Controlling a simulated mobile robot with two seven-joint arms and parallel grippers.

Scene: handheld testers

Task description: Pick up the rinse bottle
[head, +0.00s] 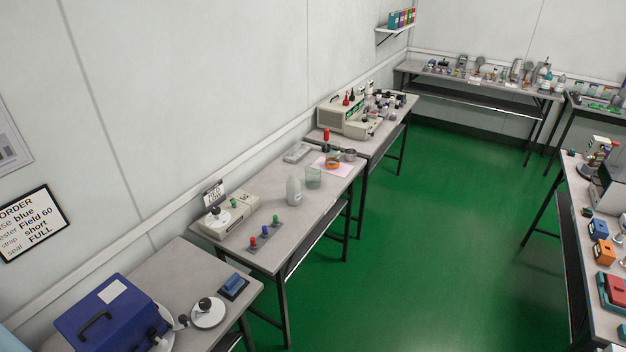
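A pale whitish bottle (293,191), which looks like the rinse bottle, stands upright on the middle table (270,222) along the left wall. A greenish clear beaker (314,177) stands close to its right. Another pale bottle (561,82) stands on the far bench, too small to tell its kind. Neither of my grippers is in view.
A blue case (110,318) is on the nearest table. The green floor (420,240) is clear.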

